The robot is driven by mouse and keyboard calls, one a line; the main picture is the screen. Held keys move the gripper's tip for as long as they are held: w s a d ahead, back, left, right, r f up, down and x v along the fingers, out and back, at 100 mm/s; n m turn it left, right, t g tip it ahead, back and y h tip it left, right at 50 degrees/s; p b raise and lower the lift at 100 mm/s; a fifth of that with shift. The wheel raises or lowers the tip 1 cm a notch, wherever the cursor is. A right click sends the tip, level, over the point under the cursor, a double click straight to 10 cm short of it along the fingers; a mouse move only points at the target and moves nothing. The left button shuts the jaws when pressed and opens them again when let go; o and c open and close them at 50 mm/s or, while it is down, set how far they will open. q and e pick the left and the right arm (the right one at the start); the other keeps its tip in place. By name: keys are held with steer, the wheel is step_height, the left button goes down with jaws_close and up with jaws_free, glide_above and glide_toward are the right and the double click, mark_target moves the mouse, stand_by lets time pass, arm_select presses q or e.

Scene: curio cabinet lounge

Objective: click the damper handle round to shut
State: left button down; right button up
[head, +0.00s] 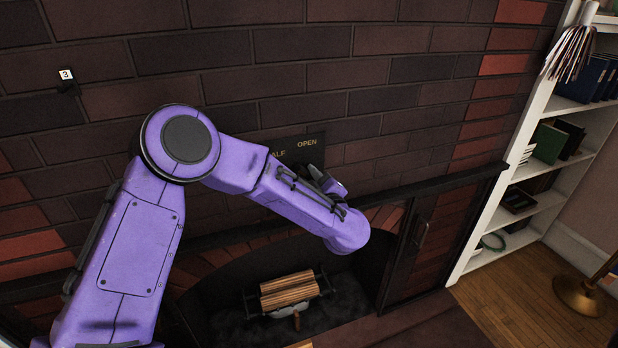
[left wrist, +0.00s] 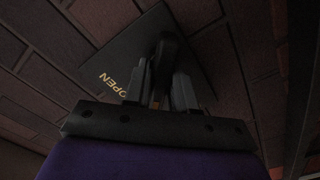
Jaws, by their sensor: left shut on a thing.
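The damper plate (head: 312,157) is a dark panel on the brick wall above the fireplace. In the head view it reads "OPEN" at its upper right and "ALF" beside my arm, which hides the rest. The plate (left wrist: 112,58) with "OPEN" also shows in the left wrist view. My left gripper (head: 325,182) is at the plate's lower right, partly hidden by its own wrist. In the left wrist view my left gripper (left wrist: 160,85) is shut on the dark damper handle (left wrist: 168,55), which stands between its fingers near the "OPEN" mark. My right gripper is out of view.
Below is the fireplace opening with a grate of logs (head: 288,291) and a dark mantel ledge (head: 440,186). A small tag marked 3 (head: 66,75) is on the wall at left. A white bookshelf (head: 497,205) and a brass lamp base (head: 580,296) stand at right.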

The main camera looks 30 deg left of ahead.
arm_select(q)
steer(key=n+b, duration=0.4)
steer(key=n, duration=0.1)
steer(key=shift+f+b, duration=0.3)
steer(key=shift+n+b, duration=0.85)
steer(key=shift+n, duration=0.35)
steer(key=shift+r+n+b, duration=0.1)
steer(key=shift+n+b, duration=0.45)
steer(key=shift+n, duration=0.15)
steer(key=shift+r, duration=0.1)
steer(key=c, duration=1.1)
jaws_free()
steer(key=shift+o, duration=0.3)
